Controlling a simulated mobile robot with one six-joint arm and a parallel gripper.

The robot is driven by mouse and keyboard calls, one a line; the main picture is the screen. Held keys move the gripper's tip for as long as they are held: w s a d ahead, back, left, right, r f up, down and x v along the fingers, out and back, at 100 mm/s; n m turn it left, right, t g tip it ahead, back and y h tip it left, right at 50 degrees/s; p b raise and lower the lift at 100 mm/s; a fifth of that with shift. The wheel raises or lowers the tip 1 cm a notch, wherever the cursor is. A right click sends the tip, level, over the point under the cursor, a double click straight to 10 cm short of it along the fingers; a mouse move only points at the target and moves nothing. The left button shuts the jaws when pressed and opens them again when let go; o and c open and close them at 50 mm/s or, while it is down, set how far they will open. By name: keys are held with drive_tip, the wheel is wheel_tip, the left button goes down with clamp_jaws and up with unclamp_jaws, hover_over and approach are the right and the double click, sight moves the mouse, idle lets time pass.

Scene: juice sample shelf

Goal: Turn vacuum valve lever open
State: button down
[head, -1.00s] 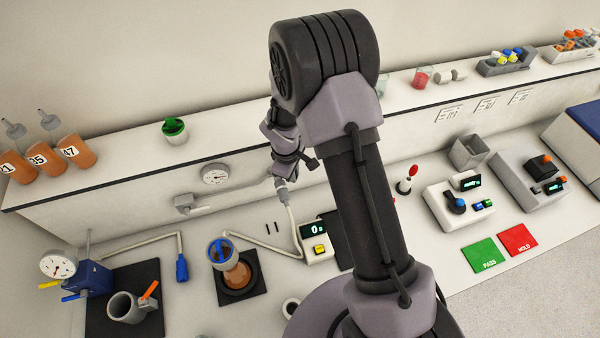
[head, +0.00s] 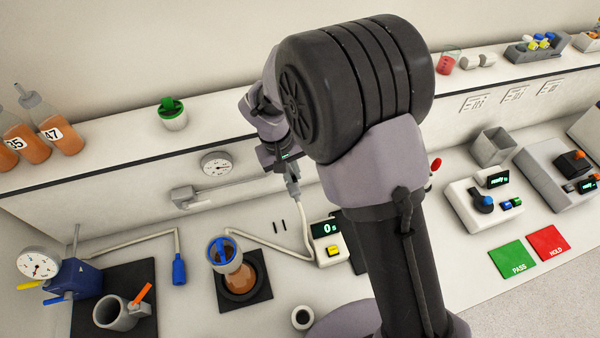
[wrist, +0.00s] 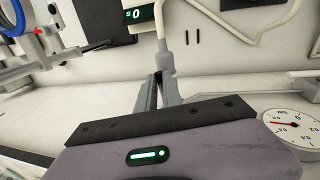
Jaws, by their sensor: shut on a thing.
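My gripper (wrist: 158,95) is shut on the grey end of the white hose (wrist: 165,60), seen in the wrist view. The hose end also shows under my wrist in the head view (head: 292,188). The blue pump body (head: 80,281) at the left has a yellow lever (head: 32,285) and a blue lever (head: 59,299), both far from my gripper. I cannot tell which lever is the vacuum valve's. A pale pipe (wrist: 305,74) ends to the right of the held hose end in the wrist view, apart from it. My arm hides part of the wall.
A wall gauge (head: 216,163) is left of my gripper. A flask with a blue-rimmed funnel (head: 224,250) stands on a dark mat below. A grey cup (head: 113,314) has an orange lever (head: 143,294). A timer box (head: 327,242) is below my gripper. The shelf edge runs behind.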

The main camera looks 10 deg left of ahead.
drive_tip(key=shift+a+m, duration=0.25)
drive_tip(key=shift+m, duration=0.15)
drive_tip(key=shift+r, duration=0.1)
drive_tip(key=c, duration=1.5)
unclamp_jaws()
drive_tip(key=shift+s, duration=0.1)
drive_tip(key=s+a+r+p, duration=0.1)
drive_tip(key=a+r+p, duration=0.1)
drive_tip(key=r, duration=1.5)
drive_tip(key=shift+s+a, duration=0.15)
drive_tip(key=shift+a, duration=0.45)
